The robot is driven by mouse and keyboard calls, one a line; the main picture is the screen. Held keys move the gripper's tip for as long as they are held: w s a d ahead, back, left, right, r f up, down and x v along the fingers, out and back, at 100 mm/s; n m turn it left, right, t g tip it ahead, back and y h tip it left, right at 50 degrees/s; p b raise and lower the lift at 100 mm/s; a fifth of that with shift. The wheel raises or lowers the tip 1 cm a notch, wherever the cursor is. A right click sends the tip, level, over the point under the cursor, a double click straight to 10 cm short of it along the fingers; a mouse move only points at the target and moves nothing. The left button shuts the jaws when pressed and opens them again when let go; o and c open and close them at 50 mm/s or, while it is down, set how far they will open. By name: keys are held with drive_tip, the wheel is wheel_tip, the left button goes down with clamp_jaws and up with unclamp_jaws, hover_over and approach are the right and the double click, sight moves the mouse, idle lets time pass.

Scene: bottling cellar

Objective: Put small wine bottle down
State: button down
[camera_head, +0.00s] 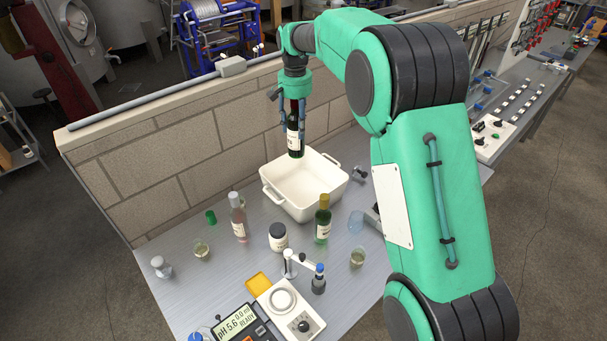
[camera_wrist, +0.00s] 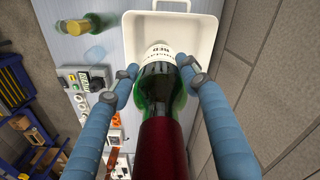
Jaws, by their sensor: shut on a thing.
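The small wine bottle (camera_head: 295,136) is dark green with a white label and hangs upright in my gripper (camera_head: 292,106). In the head view it is above and in front of the far side of a white tub (camera_head: 306,207), close to the brick wall. In the wrist view the bottle (camera_wrist: 160,140) has a dark red neck cover near the camera, and its base end lies over the tub (camera_wrist: 205,35). The two blue fingers of my gripper (camera_wrist: 164,85) close on the bottle from both sides. The visible part of the tub's inside is empty.
A green bottle with a yellow top (camera_head: 322,220), a pink bottle (camera_head: 239,218) and a dark jar (camera_head: 278,237) stand in front of the tub. Glasses and a pH meter (camera_head: 240,322) are nearer. The brick wall (camera_head: 200,165) runs behind the table.

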wheel_tip(320, 180, down, 17)
drive_tip(key=shift+a+r, duration=0.15)
drive_tip(key=shift+r, duration=0.05)
drive_tip(key=shift+f, duration=0.15)
wheel_tip(320, 180, down, 6)
drive_tip(key=shift+b, duration=0.35)
idle(0.4)
drive_tip(key=shift+f, duration=2)
drive_tip(key=c, duration=0.9)
unclamp_jaws()
drive_tip(key=shift+s, duration=0.1)
wheel_tip(320, 180, up, 12)
drive_tip(key=shift+r+p, duration=0.1)
drive_tip(key=shift+p, duration=0.35)
